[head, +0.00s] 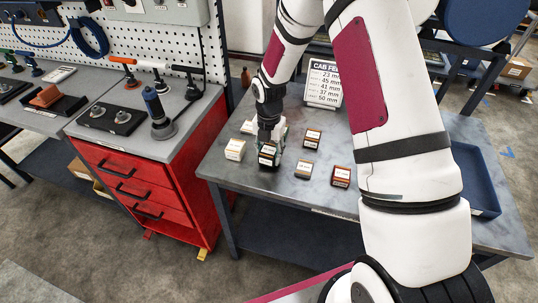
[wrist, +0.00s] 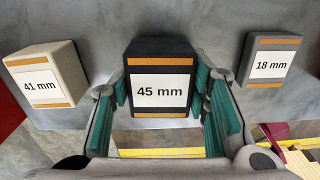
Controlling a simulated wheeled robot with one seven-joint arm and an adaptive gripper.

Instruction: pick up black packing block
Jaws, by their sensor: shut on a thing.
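The black packing block, labelled 45 mm with tan strips (wrist: 160,66), is in the middle of the wrist view, between the green-padded fingers of my gripper (wrist: 163,95). In the head view the black block (head: 267,160) shows below my gripper (head: 270,140), toward the table's left side. My gripper is shut on the block, with one finger on each side. I cannot tell whether the block touches the table or is slightly above it.
A cream block labelled 41 mm (wrist: 40,85) stands to the left, and a grey block labelled 18 mm (wrist: 270,62) to the right. Other blocks, one dark (head: 312,138) and one reddish-brown (head: 341,176), stand nearby. A sign (head: 323,84) is behind; a blue tray (head: 478,180) is right.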

